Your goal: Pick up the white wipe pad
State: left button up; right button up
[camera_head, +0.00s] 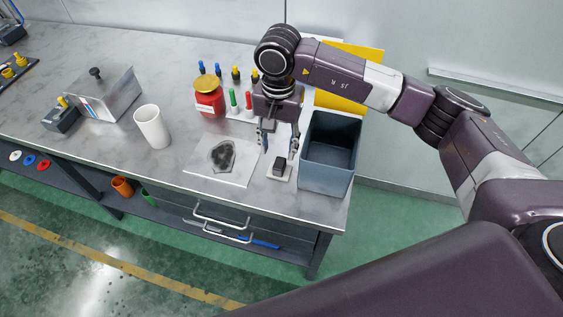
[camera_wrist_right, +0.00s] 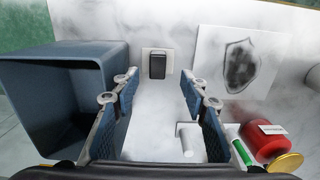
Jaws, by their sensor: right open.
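The white wipe pad (camera_head: 287,178) lies flat on the grey workbench, a small white square with a dark block-shaped grip on top. It also shows in the right wrist view as a white square with the dark grip (camera_wrist_right: 157,64), just beyond the fingertips. My right gripper (camera_head: 279,145) points down above and slightly behind the pad. Its fingers are spread apart with nothing between them, and in the right wrist view the gap (camera_wrist_right: 160,80) lines up with the dark grip. My left gripper is not in view.
A blue-grey open bin (camera_head: 328,178) stands close to the pad's right. A white plate with a dark stain (camera_head: 208,174) lies to its left. A red jar with a yellow lid (camera_head: 209,100) and coloured markers stand behind. A white cup (camera_head: 152,127) stands farther left.

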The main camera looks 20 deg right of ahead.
aim_at(279, 163)
jog(key=shift+d+f, duration=0.25)
jog(key=shift+d, duration=0.05)
notch_tip(279, 163, down, 6)
jog(key=shift+a+f+p, duration=0.15)
jog(key=shift+f+p, duration=0.05)
jog(key=shift+p, duration=1)
jog(key=shift+f, duration=0.35)
jog(key=shift+c, duration=0.5)
grip_shut()
